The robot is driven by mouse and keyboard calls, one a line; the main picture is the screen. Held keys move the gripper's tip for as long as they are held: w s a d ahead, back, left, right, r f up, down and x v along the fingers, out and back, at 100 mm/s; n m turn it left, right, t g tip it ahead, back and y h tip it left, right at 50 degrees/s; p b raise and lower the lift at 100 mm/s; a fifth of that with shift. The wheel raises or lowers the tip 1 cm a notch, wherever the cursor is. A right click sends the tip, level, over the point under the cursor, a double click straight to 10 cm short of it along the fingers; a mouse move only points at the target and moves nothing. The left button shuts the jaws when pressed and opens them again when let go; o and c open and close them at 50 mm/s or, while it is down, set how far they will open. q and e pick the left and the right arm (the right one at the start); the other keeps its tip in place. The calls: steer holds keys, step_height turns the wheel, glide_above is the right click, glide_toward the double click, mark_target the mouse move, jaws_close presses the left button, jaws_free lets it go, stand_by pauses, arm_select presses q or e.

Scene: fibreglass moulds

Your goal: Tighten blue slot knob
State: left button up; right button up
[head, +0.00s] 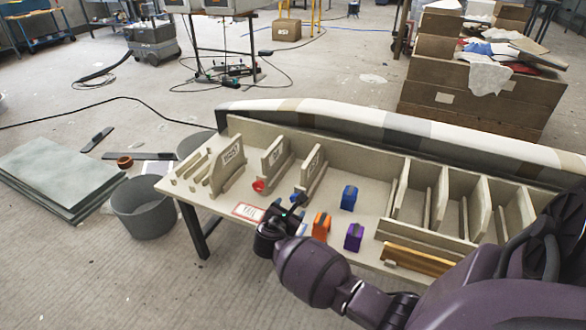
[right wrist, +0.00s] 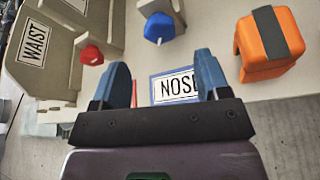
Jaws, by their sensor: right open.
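The blue knob (right wrist: 160,28) sits at the base of an upright beige board in the right wrist view, above the gap between my fingers and apart from them. In the head view a small part of the blue knob (head: 296,198) shows just behind my gripper. My right gripper (head: 291,209) is open and empty over the front edge of the bench. Its two blue fingers (right wrist: 162,72) stand apart in the right wrist view, with a blue-framed label (right wrist: 172,88), partly hidden, between them. My left gripper is not in view.
A red knob (right wrist: 91,55) sits left of the blue one. An orange block (right wrist: 268,44) with a dark band stands close on the right. A blue block (head: 349,197) and a purple block (head: 354,237) stand farther right on the bench (head: 372,205). Upright boards (head: 313,172) rise behind.

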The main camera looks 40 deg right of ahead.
steer(key=b+x, duration=0.1)
steer(key=x, duration=0.2)
steer(key=b+x, duration=0.1)
steer(key=x, duration=0.3)
steer(key=shift+s+a+f, duration=0.15)
steer(key=shift+s+f, duration=0.05)
steer(key=shift+f, duration=0.15)
steer(key=shift+w+d+b, duration=0.35)
steer(key=shift+w+d, duration=0.05)
steer(key=shift+d, duration=0.1)
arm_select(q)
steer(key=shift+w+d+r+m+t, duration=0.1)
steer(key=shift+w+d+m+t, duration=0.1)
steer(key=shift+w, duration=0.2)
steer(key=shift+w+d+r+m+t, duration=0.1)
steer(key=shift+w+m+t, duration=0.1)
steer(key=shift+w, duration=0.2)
arm_select(e)
steer(key=shift+r, duration=0.1)
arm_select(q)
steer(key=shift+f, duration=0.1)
arm_select(e)
steer(key=c, duration=0.9)
